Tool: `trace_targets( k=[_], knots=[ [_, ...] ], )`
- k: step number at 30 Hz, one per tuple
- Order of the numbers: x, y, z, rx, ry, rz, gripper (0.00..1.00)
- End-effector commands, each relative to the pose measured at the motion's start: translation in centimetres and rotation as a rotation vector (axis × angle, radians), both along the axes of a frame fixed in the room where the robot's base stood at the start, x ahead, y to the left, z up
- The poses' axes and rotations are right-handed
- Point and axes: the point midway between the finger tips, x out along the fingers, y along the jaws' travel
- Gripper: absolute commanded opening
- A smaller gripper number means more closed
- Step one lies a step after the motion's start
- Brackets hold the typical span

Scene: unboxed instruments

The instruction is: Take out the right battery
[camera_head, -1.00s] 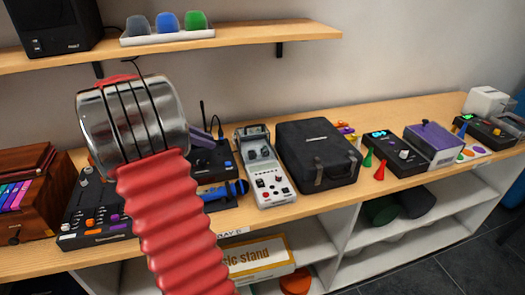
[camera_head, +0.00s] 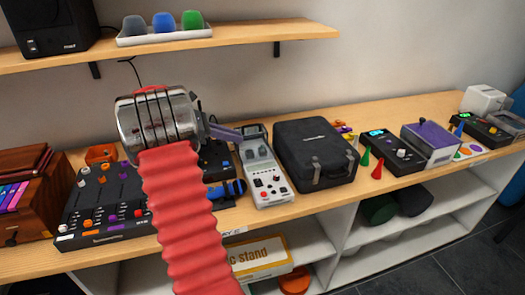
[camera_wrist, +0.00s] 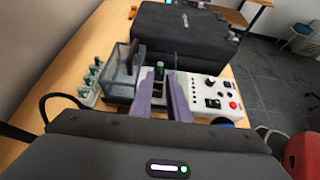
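The light grey instrument (camera_head: 265,178) stands on the bench beside the black case, with its battery bay at the far end. In the wrist view its panel (camera_wrist: 205,90) has knobs and red buttons, and a clear cover (camera_wrist: 122,72) stands up at the bay. One dark green-topped battery (camera_wrist: 159,70) shows upright at the bay; I cannot tell whether another sits there. My gripper (camera_wrist: 161,97) is open, its purple fingers on either side of the line to that battery, apparently short of it. In the head view one finger (camera_head: 226,133) points toward the bay; my wrist hides the other.
A holder with several green-topped cells (camera_wrist: 90,82) stands left of the bay in the wrist view. The black case (camera_head: 318,155) stands close to the instrument. A black mixer (camera_head: 105,200) lies left, and a shelf (camera_head: 190,42) hangs above the bench.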

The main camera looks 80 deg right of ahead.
Motion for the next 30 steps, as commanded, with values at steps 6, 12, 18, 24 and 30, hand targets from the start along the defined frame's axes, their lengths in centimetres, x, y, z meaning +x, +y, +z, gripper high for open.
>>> trace_targets(
  k=[6, 12, 18, 24, 30],
  knots=[
    [-2.7, -1.5, -1.7, 0.002, 0.001, -0.004, 0.15],
    [-4.7, -2.7, -3.0, 0.002, 0.000, -0.003, 0.15],
    [-5.1, -3.0, -3.3, 0.001, 0.001, 0.000, 0.15],
    [-5.1, -3.0, -3.3, 0.000, 0.000, -0.001, 0.15],
    [-6.1, -3.5, -3.8, 0.001, 0.000, -0.002, 0.15]
  ],
)
